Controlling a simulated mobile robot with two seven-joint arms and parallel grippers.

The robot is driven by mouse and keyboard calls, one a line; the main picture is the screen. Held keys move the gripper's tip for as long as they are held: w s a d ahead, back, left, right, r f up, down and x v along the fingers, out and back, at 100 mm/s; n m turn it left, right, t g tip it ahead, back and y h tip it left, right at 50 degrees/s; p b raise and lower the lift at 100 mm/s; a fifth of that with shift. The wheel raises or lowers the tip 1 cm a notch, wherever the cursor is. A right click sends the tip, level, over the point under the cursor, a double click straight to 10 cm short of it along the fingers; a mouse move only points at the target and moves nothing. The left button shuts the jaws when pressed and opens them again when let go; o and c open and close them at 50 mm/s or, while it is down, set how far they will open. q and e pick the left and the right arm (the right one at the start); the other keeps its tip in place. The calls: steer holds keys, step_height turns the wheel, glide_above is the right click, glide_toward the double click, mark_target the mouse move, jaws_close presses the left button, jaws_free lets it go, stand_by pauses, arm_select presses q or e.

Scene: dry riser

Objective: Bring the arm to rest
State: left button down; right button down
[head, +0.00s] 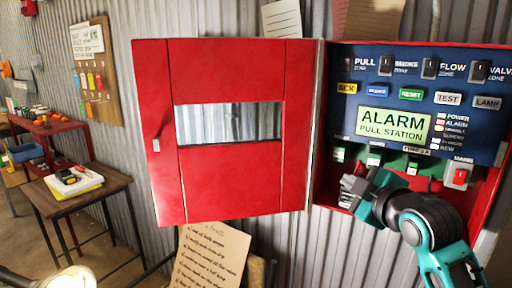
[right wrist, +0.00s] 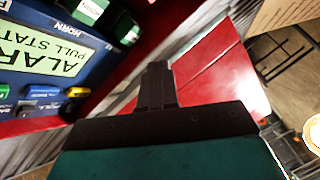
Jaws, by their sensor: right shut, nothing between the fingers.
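My right gripper (head: 352,190) is in front of the lower left part of the open red alarm cabinet (head: 494,205). Its fingers are together and empty; they also show in the right wrist view (right wrist: 157,85). My teal and black right arm comes in from the lower right and hides part of the cabinet's lower edge. I cannot tell whether the fingertips touch the cabinet. My left gripper is not in view.
The red cabinet door (head: 225,180), with a window, stands open to the left. The blue panel (head: 463,128) carries switches and labelled buttons. A handwritten sheet (head: 208,257) is below the door. A small table (head: 112,184) and a red shelf (head: 66,122) stand at left.

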steer(key=s+f+m+g, duration=0.1)
steer(key=s+f+m, duration=0.2)
steer(key=f, duration=0.9)
steer(key=s+a+f+m+g+h, duration=0.1)
steer(key=s+f+m+g, duration=0.3)
steer(key=s+f, duration=1.9)
steer(key=a+f+m, duration=0.1)
steer(key=m, duration=0.3)
steer(key=shift+a+f, duration=0.2)
steer(key=shift+f, duration=0.05)
